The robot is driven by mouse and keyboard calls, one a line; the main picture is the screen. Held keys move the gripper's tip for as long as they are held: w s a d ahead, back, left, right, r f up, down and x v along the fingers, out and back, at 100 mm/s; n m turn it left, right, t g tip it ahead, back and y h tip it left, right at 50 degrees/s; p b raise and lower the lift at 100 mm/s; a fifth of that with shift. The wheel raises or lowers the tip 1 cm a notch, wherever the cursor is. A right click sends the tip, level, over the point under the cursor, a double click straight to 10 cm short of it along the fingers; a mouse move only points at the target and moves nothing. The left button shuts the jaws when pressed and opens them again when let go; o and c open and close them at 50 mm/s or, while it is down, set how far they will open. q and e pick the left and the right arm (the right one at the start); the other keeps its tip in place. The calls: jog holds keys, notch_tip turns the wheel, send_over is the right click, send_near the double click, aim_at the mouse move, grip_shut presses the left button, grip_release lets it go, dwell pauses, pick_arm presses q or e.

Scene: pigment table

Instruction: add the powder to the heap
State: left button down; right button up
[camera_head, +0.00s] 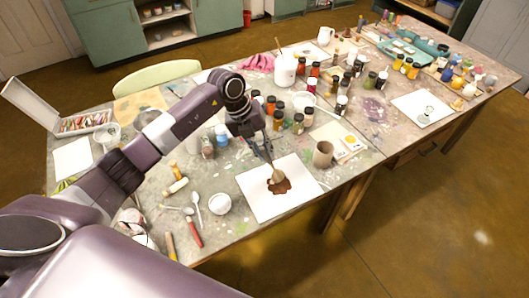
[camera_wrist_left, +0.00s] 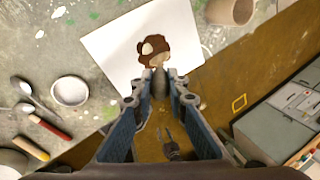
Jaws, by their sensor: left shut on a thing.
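My left gripper (camera_head: 264,150) is above the white sheet (camera_head: 252,205) near the table's front edge. It is shut on a slim tool (camera_head: 277,177) with a tan lower end, perhaps a scoop. That end is over the dark brown powder heap (camera_head: 279,187); I cannot tell whether it touches it. In the left wrist view the gripper (camera_wrist_left: 156,88) holds the tool's grey part between its blue-sided fingers. Beyond it, the brown heap (camera_wrist_left: 183,46) lies on the sheet (camera_wrist_left: 107,50), partly hidden by the tan end. My right gripper is not in view.
A white bowl (camera_head: 220,204), spoons (camera_head: 196,208) and a red-handled tool (camera_head: 194,232) lie left of the sheet. A tan cup (camera_head: 323,154) stands to its right. Several pigment jars (camera_head: 298,123) stand behind. The floor is open beyond the front edge.

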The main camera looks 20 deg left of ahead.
pick_arm(q)
jog(key=shift+r+p, duration=1.55)
jog(key=shift+r, duration=0.9)
